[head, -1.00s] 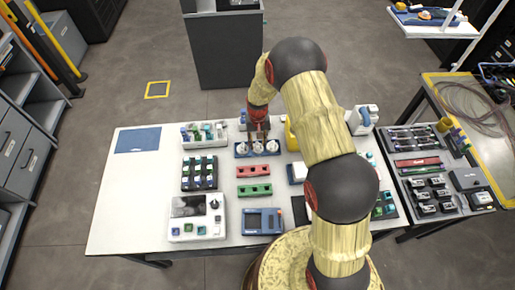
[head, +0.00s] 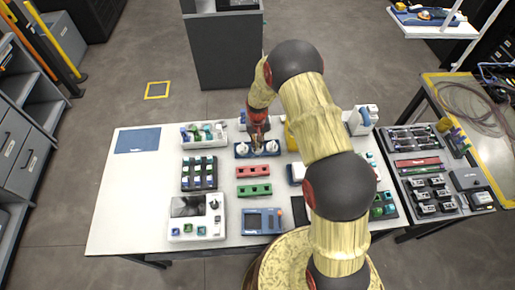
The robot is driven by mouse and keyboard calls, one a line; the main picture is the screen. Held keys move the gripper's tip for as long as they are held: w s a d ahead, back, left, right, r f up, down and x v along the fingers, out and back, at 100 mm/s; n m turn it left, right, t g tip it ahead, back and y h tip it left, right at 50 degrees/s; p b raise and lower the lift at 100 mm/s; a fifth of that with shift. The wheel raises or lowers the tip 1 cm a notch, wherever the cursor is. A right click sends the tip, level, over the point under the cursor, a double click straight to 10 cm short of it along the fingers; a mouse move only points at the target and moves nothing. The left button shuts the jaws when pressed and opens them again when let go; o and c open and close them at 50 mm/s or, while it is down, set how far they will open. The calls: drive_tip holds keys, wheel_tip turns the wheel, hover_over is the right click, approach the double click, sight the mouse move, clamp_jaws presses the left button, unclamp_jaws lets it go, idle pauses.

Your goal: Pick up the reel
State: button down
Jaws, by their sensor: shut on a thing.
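Several white reels stand in a row in a blue holder (head: 241,155) near the back of the white table. A left reel (head: 242,148) and a right reel (head: 272,146) show on either side of my gripper. My gripper (head: 257,143) points down at the middle of the holder, over the place of the middle reel. It is shut on that reel, which is mostly hidden behind the fingers. I cannot tell whether the reel is clear of the holder.
A white tray of small parts (head: 205,143) stands left of the holder. A red block (head: 253,171) and a green block (head: 254,190) lie in front of it. A yellow object (head: 291,137) stands close on the right. A blue mat (head: 138,140) lies at the far left, with bare table in front of it.

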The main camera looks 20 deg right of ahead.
drive_tip(key=shift+r, duration=0.1)
drive_tip(key=shift+w+r, duration=0.1)
drive_tip(key=shift+r, duration=0.45)
wheel_tip(320, 180, up, 2)
drive_tip(key=shift+r, duration=0.15)
drive_tip(key=s+r+p, duration=0.1)
drive_tip(key=s+r, duration=0.8)
drive_tip(key=s, duration=0.5)
drive_tip(key=shift+d+r, duration=0.25)
drive_tip(key=shift+s, duration=0.1)
